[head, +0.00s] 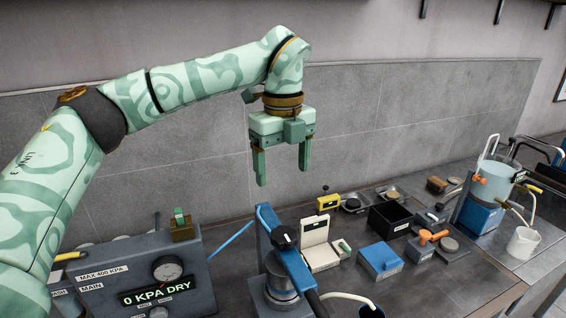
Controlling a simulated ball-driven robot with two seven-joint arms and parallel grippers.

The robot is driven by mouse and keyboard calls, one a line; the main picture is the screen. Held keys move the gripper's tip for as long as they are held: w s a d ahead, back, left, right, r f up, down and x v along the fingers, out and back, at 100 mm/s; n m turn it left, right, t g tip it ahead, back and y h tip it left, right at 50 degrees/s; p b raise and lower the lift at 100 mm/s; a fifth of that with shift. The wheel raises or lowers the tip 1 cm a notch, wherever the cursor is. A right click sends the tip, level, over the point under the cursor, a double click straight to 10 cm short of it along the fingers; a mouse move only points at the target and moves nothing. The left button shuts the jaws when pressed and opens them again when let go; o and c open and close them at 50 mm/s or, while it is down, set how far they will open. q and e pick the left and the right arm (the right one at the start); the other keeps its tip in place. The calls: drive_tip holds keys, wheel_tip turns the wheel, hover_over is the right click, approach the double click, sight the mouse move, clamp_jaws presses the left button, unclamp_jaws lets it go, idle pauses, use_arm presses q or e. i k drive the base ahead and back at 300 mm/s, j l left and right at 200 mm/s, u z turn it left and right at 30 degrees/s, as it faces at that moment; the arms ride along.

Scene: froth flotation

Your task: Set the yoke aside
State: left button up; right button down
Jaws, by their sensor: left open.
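My left gripper (282,172) hangs in the air with its fingers pointing down, apart and with nothing between them. It is above and behind the pressure filter, near the grey back wall. A blue bar that looks like the yoke (294,268) lies slanted over the top of the filter's metal cylinder (281,284). A black knob (284,237) sits on the bar. A blue post (264,228) stands beside it. The bar hides part of the cylinder's top. My right gripper is not in view.
A gauge panel (200,268) reading "0 KPA DRY" stands left of the filter. A white balance (316,240), black bin (389,221), blue box (380,258) and orange-handled tool (432,238) crowd the right. A flotation cell (489,185) and beaker (523,242) stand further right.

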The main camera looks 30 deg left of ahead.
sight(305, 285)
drive_tip(key=k+l, duration=0.65)
drive_tip(key=k, duration=0.25)
